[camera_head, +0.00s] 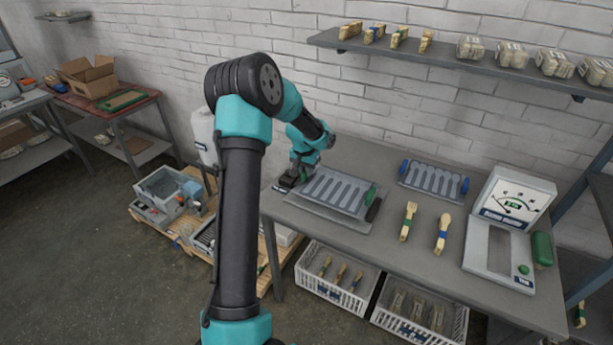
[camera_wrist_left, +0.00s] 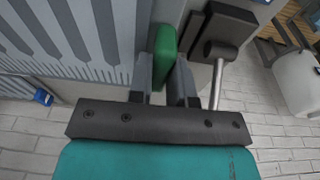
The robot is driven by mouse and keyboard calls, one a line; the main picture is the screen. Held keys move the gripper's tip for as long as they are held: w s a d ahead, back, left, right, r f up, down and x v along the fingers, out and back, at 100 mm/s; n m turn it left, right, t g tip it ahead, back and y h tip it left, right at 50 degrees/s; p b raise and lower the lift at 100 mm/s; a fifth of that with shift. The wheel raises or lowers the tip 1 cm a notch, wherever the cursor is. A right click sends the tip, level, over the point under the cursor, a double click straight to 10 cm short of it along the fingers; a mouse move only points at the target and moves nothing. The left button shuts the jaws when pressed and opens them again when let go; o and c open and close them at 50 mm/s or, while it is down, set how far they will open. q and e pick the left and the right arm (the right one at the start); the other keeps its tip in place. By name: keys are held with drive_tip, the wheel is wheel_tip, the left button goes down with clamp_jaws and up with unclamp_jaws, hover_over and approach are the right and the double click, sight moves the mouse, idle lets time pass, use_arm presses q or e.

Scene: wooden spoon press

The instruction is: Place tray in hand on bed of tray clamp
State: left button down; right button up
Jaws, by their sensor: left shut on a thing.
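My left gripper (camera_head: 290,183) is at the left end of a grey slotted tray (camera_head: 320,188) in the head view. In the left wrist view, the gripper's fingers (camera_wrist_left: 165,82) are shut on the tray's green grip (camera_wrist_left: 165,50), with the slotted plate (camera_wrist_left: 62,25) to the left. The tray's other green grip (camera_head: 370,194) shows at its right end. The tray is over the flat grey bed of the tray clamp (camera_head: 345,221); I cannot tell whether they touch. A black clamp handle (camera_head: 374,210) is at the bed's right. My right gripper is not in view.
A second slotted tray with blue grips (camera_head: 433,180) lies near the wall. A wooden fork (camera_head: 408,222), a wooden spoon (camera_head: 442,234) and a white dial gauge (camera_head: 513,205) are to the right. A black clamp part (camera_wrist_left: 220,50) stands close beside my left gripper.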

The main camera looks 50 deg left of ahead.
use_arm(q)
drive_tip(key=shift+w+a+f, duration=0.1)
drive_tip(key=shift+w+a, duration=0.15)
drive_tip(key=shift+a, duration=0.05)
drive_tip(key=shift+f, duration=1.8)
drive_tip(key=c, duration=1.1)
unclamp_jaws()
drive_tip(key=shift+d, duration=0.1)
drive_tip(key=shift+o, duration=0.2)
drive_tip(key=r, duration=0.4)
drive_tip(key=s+r, duration=0.1)
drive_tip(key=r, duration=0.3)
drive_tip(key=s+r, duration=0.1)
drive_tip(key=r, duration=0.3)
drive_tip(key=shift+d, duration=0.2)
drive_tip(key=shift+w, duration=0.1)
